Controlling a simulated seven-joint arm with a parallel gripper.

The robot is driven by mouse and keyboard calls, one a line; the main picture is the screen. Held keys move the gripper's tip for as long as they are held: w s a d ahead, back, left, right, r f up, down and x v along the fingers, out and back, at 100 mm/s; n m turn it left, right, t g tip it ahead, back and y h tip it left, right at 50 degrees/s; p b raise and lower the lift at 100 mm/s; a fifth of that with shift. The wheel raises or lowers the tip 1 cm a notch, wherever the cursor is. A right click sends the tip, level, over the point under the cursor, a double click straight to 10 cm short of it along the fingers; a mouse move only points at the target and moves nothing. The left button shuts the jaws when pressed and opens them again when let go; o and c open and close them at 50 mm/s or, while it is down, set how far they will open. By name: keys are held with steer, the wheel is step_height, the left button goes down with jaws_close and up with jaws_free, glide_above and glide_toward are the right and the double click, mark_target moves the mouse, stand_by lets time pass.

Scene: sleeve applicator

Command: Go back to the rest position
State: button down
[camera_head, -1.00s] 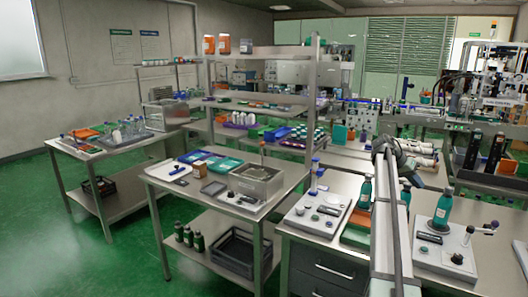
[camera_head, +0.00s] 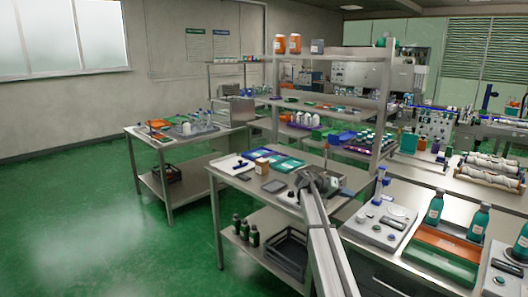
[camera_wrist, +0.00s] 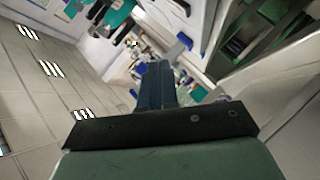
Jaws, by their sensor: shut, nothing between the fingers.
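My gripper (camera_wrist: 157,68) shows in the wrist view as dark blue fingers pressed together beyond a black mount. It is shut and empty. It points toward out-of-focus shelves and coloured items, with no object at its tips. In the head view my arm reaches up from the bottom edge, its grey joint in front of the middle steel table (camera_head: 245,190). I cannot make out the fingertips there.
A side table (camera_head: 140,131) stands at the left. The green floor (camera_head: 90,215) at left is clear.

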steer(key=w+a+f+n+t, duration=0.1)
steer(key=a+f+n+t, duration=0.15)
steer(key=a, duration=0.85)
steer(key=w+a+f+n+t, duration=0.1)
steer(key=a+f+n, duration=0.15)
steer(key=a, duration=0.75)
steer(key=s+a+f+n+g, duration=0.1)
steer(key=s+f, duration=0.2)
steer(key=f, duration=0.5)
steer(key=s+a+f+n+g, duration=0.1)
steer(key=s+f, duration=0.2)
steer(key=f, duration=0.5)
steer(key=s+d+f+n+g+y, duration=0.1)
steer(key=s+d+f+g+y, duration=0.25)
steer(key=s+f, duration=1.2)
steer(key=s+d+f+g+y, duration=0.25)
steer(key=s+d+f, duration=0.25)
steer(key=s+f, duration=1.05)
steer(key=s+a+f+m+g+y, duration=0.1)
steer(key=s+y, duration=0.3)
steer(key=s, duration=1.4)
steer(key=s+a+f+m+g+y, duration=0.1)
steer(key=s+y, duration=0.3)
steer(key=s, duration=1.5)
steer(key=shift+s+a+f+g, duration=0.15)
steer(key=shift+a+f+g, duration=0.4)
steer(key=shift+f+g, duration=0.2)
